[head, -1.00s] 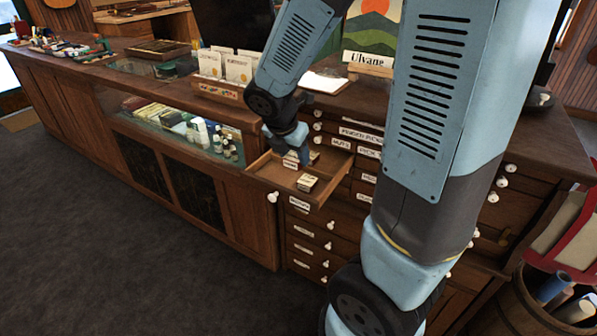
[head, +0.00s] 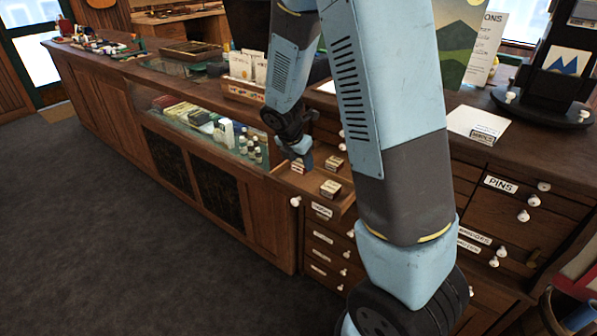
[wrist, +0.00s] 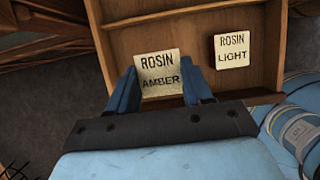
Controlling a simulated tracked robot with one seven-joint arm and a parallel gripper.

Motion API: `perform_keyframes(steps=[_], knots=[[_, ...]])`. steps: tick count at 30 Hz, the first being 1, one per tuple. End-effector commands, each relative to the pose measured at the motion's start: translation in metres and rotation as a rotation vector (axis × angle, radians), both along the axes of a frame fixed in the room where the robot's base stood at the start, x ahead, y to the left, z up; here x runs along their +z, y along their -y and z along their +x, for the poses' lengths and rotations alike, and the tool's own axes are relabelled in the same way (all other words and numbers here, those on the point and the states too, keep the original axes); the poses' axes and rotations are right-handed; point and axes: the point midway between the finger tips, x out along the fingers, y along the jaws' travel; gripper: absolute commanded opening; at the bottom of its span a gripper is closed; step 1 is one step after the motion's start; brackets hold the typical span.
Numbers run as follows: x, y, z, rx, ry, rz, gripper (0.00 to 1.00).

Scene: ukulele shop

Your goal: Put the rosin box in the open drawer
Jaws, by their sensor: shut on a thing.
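The open drawer (head: 345,203) is pulled out of the wooden cabinet; its wooden wall also shows in the wrist view (wrist: 281,45). My gripper (wrist: 159,68) is shut on a cream box labelled "ROSIN AMBER" (wrist: 161,84), with a finger on each side. In the head view my gripper (head: 303,160) and the held box (head: 298,168) are over the left part of the drawer. I cannot tell whether the box touches the drawer floor. A smaller-looking box labelled "ROSIN LIGHT" (wrist: 232,50) lies in the drawer, apart from the held one; it also shows in the head view (head: 330,188).
A glass display case (head: 205,128) with bottles and boxes stands left of the drawer. A card stand (head: 245,78) is on the counter above. Shut labelled drawers (head: 325,254) are below and to the right. The floor (head: 130,220) at left is clear.

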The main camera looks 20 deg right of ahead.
Motion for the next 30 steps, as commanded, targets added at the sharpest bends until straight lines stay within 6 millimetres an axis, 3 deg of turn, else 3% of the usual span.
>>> perform_keyframes(steps=[14, 21, 28, 29, 30], knots=[[-0.026, -0.001, 0.02, -0.001, -0.001, 0.0, 0.16], [-0.053, -0.001, 0.02, 0.0, -0.002, -0.001, 0.16], [-0.055, -0.001, 0.019, -0.002, -0.001, -0.001, 0.16], [-0.055, -0.001, 0.019, -0.002, -0.002, 0.0, 0.52], [-0.055, -0.001, 0.019, -0.002, -0.002, 0.0, 0.56]])
